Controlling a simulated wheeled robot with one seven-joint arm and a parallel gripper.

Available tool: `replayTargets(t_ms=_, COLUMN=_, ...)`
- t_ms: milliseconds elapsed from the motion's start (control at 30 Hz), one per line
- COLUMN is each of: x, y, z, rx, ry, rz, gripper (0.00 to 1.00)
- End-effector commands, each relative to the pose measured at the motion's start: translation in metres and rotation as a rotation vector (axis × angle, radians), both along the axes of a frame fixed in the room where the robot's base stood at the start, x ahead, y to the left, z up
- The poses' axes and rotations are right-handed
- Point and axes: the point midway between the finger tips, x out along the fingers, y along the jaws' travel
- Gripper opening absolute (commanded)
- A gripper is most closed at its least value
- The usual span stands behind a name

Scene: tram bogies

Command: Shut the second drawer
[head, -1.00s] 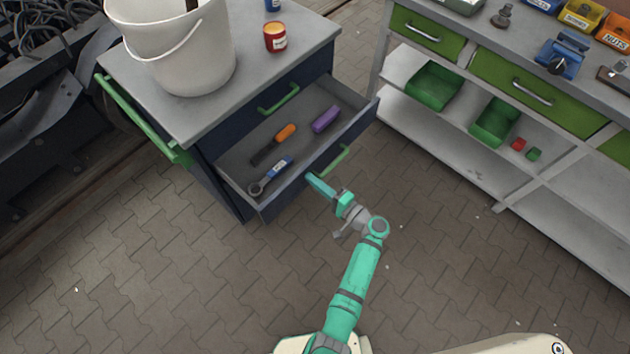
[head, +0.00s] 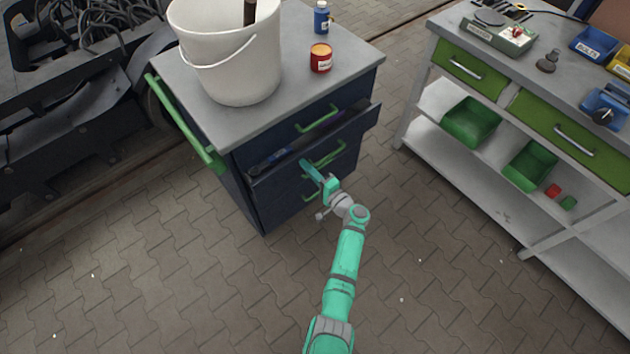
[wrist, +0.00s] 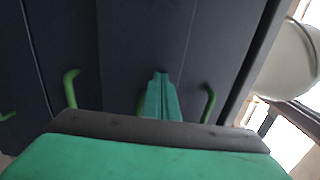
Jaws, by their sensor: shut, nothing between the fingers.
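The dark blue cabinet (head: 250,195) has green handles. Its second drawer (head: 362,128) stands out only a little, with a narrow open strip along its top. A blue tool (head: 270,160) shows in that strip; the rest of the inside is hidden. The second drawer's handle (head: 328,152) is beside my gripper (head: 306,166). My gripper is shut and empty, with its tips at the drawer front; I cannot tell whether they touch it. In the wrist view, the shut fingers (wrist: 161,88) point at the dark fronts and partly cover one handle.
A white bucket (head: 232,70), a red tin (head: 320,58) and a blue bottle (head: 321,17) stand on the cabinet top. A green side rail (head: 185,125) is at its left. A workbench (head: 420,100) with green drawers stands at right. The paved floor between is clear.

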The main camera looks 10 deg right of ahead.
Motion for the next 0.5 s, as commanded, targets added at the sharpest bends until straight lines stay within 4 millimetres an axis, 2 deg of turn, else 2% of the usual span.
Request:
replayTargets(t_ms=33, x=0.011, y=0.008, z=0.001, rx=0.0, ry=-0.001, rz=0.006, gripper=0.0)
replayTargets(t_ms=200, x=0.036, y=0.02, z=0.001, rx=0.001, ry=0.0, rz=0.002, gripper=0.0)
replayTargets(t_ms=500, x=0.056, y=0.029, z=0.0, rx=0.0, ry=0.001, rz=-0.001, gripper=0.0)
